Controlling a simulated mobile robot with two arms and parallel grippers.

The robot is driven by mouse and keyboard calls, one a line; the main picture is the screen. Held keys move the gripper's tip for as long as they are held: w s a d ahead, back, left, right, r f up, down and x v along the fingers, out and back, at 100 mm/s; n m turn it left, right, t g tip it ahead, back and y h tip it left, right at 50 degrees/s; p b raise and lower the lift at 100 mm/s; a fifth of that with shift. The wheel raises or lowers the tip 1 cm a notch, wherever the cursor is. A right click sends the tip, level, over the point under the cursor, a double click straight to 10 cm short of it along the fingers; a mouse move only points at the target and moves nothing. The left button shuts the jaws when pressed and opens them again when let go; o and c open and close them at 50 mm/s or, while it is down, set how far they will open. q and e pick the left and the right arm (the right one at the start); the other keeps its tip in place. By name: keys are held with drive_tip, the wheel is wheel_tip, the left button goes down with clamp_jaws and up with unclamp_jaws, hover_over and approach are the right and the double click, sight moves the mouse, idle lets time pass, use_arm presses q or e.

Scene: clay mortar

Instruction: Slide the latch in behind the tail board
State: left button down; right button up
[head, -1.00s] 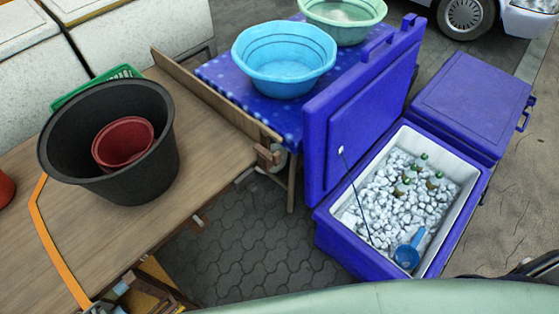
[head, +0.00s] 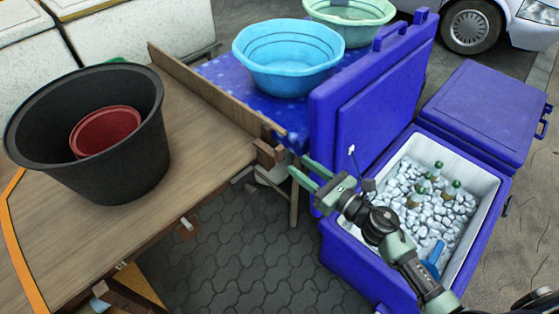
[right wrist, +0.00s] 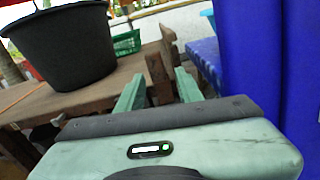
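The tail board (head: 200,92) is a long upright wooden plank along the right end of the wooden table (head: 190,150). At its near end a small brown wooden block, which looks like the latch (head: 266,154), sits at the table's corner. My right gripper (head: 298,165) is open, its green fingers pointing at that corner from the right, just short of the block. In the right wrist view the latch (right wrist: 158,78) shows between the open fingertips (right wrist: 160,76), with the tail board's end (right wrist: 168,44) behind it. I cannot tell whether a finger touches it. My left gripper is out of view.
A black bucket (head: 140,150) holding a red pot (head: 106,132) stands on the table. A blue basin (head: 288,65) is on the blue-covered table beyond the board. An open blue cooler (head: 345,245) with raised lid (head: 365,110) stands right, close to my right arm.

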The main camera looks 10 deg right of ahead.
sight(282, 153)
drive_tip(key=shift+w+a+r+n, duration=0.35)
drive_tip(key=shift+a+r+n, duration=0.25)
drive_tip(key=shift+r+n, duration=0.1)
drive_tip(key=p+x, duration=0.1)
drive_tip(key=x, duration=0.5)
drive_tip(key=shift+w+a+f+p, duration=0.1)
drive_tip(key=shift+w+a+p, duration=0.2)
drive_tip(key=shift+p, duration=0.05)
clamp_jaws()
idle(0.5)
